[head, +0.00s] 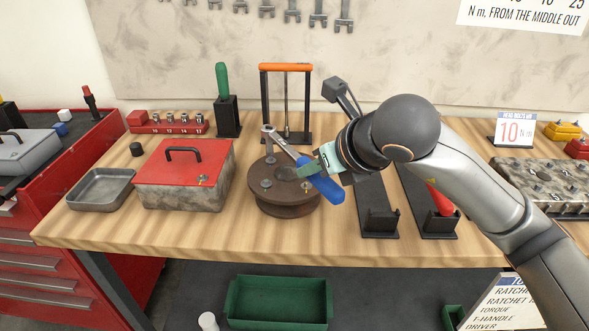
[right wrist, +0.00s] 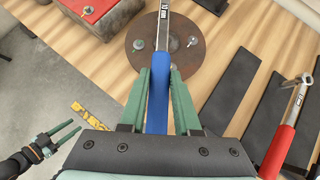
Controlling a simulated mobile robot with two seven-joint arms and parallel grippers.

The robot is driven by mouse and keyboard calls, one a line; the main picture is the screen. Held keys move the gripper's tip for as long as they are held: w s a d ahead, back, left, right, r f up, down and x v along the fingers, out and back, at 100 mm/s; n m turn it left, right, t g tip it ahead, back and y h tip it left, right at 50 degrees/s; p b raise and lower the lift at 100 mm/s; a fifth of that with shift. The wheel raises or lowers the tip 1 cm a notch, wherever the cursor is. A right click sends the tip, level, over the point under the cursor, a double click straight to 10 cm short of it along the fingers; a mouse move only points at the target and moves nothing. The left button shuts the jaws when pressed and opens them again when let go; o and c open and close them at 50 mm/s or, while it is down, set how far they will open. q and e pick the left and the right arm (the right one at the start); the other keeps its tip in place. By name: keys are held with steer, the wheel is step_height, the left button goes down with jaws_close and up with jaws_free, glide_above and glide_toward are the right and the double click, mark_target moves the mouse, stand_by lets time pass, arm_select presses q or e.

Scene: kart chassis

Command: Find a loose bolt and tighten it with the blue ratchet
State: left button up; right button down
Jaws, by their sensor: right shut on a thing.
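My right gripper (head: 312,170) is shut on the handle of the blue ratchet (head: 326,188); the right wrist view shows the blue handle (right wrist: 158,95) between the green fingers. The ratchet's steel shaft slants up and left to its head, above the left back part of the round brown hub (head: 285,205). An upright piece shows below the head; whether it touches a bolt is unclear. My left gripper (right wrist: 62,135) appears open and empty at the wrist view's lower left.
A red-lidded box (head: 185,165) and grey tray (head: 100,190) stand left of the hub. An orange-handled tool (head: 286,68) stands in a rack behind. Black holders (head: 375,215) and a red-handled ratchet (head: 440,200) lie right. A grey engine block (head: 545,180) is farther right.

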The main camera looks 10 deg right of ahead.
arm_select(q)
steer(key=shift+s+a+r+y+p, duration=0.15)
steer(key=shift+s+a+r+p, duration=0.35)
steer(key=shift+p, duration=0.6)
steer(key=shift+s+a+r+y+p, duration=0.2)
steer(key=shift+a+r+p, duration=0.45)
steer(key=shift+p, duration=0.45)
arm_select(e)
steer(key=w+d+n+g+y, duration=0.4)
steer(key=w+d+n, duration=0.4)
steer(key=d, duration=0.2)
steer(key=shift+w+d+r+n+y, duration=0.15)
steer(key=shift+w+d+n+y, duration=0.2)
steer(key=shift+y, duration=0.35)
arm_select(q)
steer(key=shift+f, duration=0.25)
arm_select(e)
steer(key=shift+s+a+f, duration=0.1)
steer(key=shift+s+f, duration=0.1)
steer(key=shift+s, duration=0.05)
arm_select(q)
steer(key=shift+f+b, duration=0.5)
steer(key=shift+b, duration=0.25)
arm_select(e)
steer(key=shift+f, duration=0.75)
